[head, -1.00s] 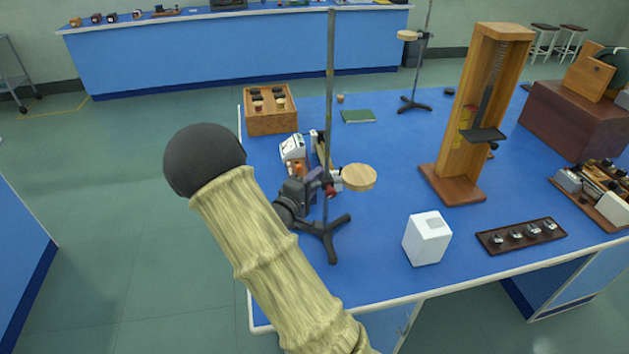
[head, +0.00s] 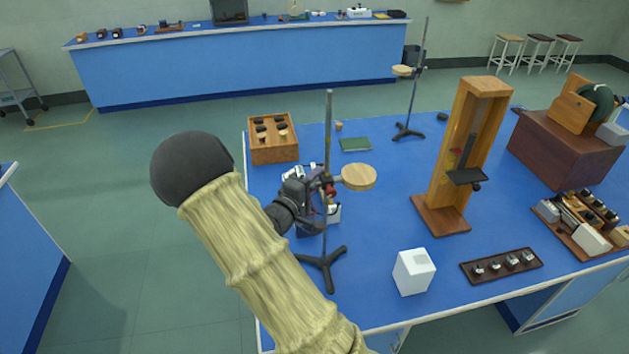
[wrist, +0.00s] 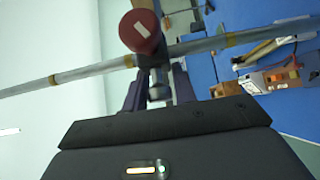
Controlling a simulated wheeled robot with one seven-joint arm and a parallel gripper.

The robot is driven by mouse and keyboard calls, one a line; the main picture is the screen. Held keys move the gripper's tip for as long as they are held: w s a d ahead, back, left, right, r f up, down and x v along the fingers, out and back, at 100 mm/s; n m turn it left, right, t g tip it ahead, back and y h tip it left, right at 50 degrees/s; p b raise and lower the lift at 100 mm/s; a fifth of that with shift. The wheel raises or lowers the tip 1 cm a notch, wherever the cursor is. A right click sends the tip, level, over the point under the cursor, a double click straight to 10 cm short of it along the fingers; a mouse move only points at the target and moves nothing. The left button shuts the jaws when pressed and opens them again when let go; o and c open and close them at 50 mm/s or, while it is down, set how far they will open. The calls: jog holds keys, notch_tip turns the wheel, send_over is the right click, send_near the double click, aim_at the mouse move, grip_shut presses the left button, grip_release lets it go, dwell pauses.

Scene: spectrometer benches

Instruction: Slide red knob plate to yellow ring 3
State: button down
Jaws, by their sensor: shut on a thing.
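The near stand has an upright metal rod (head: 328,125) on a black tripod base (head: 324,263). A round wooden plate (head: 359,177) with a red knob (head: 331,189) sits partway up it. In the wrist view the red knob (wrist: 141,31) is on a dark clamp around the rod. My gripper (wrist: 157,88) is shut on the clamp's knob side. Yellow rings mark the rod: one (wrist: 130,61) right beside the clamp on its upper side, one (wrist: 52,81) farther up, one (wrist: 232,40) below. Ring numbers cannot be read. The wooden plate is hidden in the wrist view.
A second stand (head: 409,128) with a round plate stands behind. A tall wooden frame (head: 437,180), a white box (head: 414,272) and a dark tray of knobs (head: 478,277) are to the right. A wooden box (head: 273,153) stands behind left.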

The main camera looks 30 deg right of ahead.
jog(key=shift+r+p, duration=0.8)
jog(key=shift+r, duration=0.5)
jog(key=c, duration=1.3)
grip_release()
jog(key=b+v, duration=0.3)
jog(key=v, duration=1.4)
jog(key=shift+a+b, duration=0.2)
jog(key=shift+b, duration=0.15)
